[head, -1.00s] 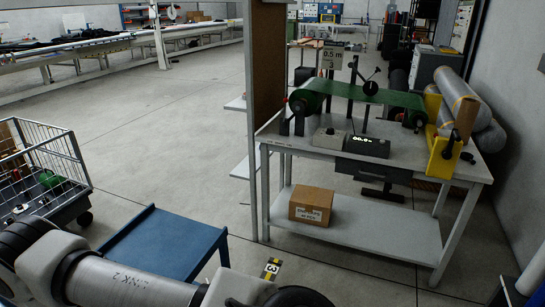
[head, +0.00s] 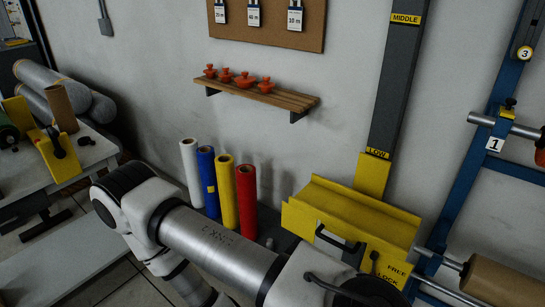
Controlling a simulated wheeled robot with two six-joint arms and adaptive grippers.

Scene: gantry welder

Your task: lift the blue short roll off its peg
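The blue roll (head: 207,180) stands upright near the wall in a row of rolls, between a white roll (head: 191,170) and a yellow roll (head: 227,195). A small yellow mark shows on its side. Its foot is hidden behind my arm, and I cannot see its peg. A red roll (head: 246,200) stands at the right end of the row. One of my arms crosses the lower part of the head view in front of the rolls. Neither gripper shows in the head view.
A yellow cradle (head: 350,215) with a black handle is right of the rolls, below a grey post (head: 400,80). A wooden shelf (head: 260,90) with several orange knobs hangs above. A worktable (head: 30,172) with grey rolls stands left. A blue rack (head: 470,170) stands right.

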